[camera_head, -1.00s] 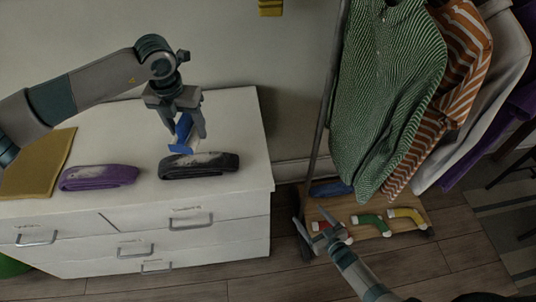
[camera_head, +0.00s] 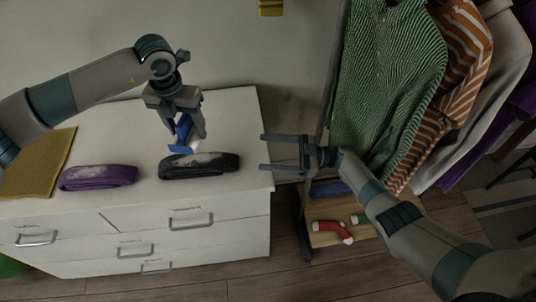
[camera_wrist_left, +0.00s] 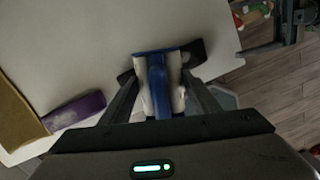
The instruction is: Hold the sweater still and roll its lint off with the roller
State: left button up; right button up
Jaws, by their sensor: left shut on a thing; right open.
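My left gripper (camera_head: 186,128) is shut on the lint roller (camera_head: 181,130), blue with a white roll, above the dresser top. The roller is just above or touching a folded black sweater (camera_head: 222,165) with pale lint on top; I cannot tell which. In the left wrist view the roller (camera_wrist_left: 158,85) lies between the fingers and hides most of the black sweater (camera_wrist_left: 193,52). A folded purple sweater (camera_head: 98,178), also with pale lint, lies to the left. My right gripper (camera_head: 284,153) is open and empty, to the right of the black sweater, near the dresser's right edge.
A mustard folded cloth (camera_head: 38,165) lies at the left of the white dresser (camera_head: 130,208). A rack at the right holds a green striped shirt (camera_head: 385,90) and other garments. My right arm passes in front of its wooden base (camera_head: 325,210), which bears socks.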

jog(key=shift+s+a+f+n+g+h, duration=0.2)
jog(key=shift+g+h, duration=0.1)
jog(key=shift+g, duration=0.35)
jog(key=shift+s+a+f+n+g+h, duration=0.1)
jog(key=shift+s+a+n+g+h, duration=0.15)
jog(key=shift+g, duration=0.4)
jog(key=shift+a, duration=3.65)
jog(key=shift+c, duration=0.7)
jog(key=c, duration=1.3)
pick_arm(q)
jog(key=shift+s+d+f, duration=0.2)
jog(key=shift+s+d, duration=0.6)
jog(key=shift+d, duration=0.2)
jog(key=shift+s+d+f, duration=0.2)
jog(key=shift+s+d, duration=0.6)
jog(key=shift+d, duration=0.2)
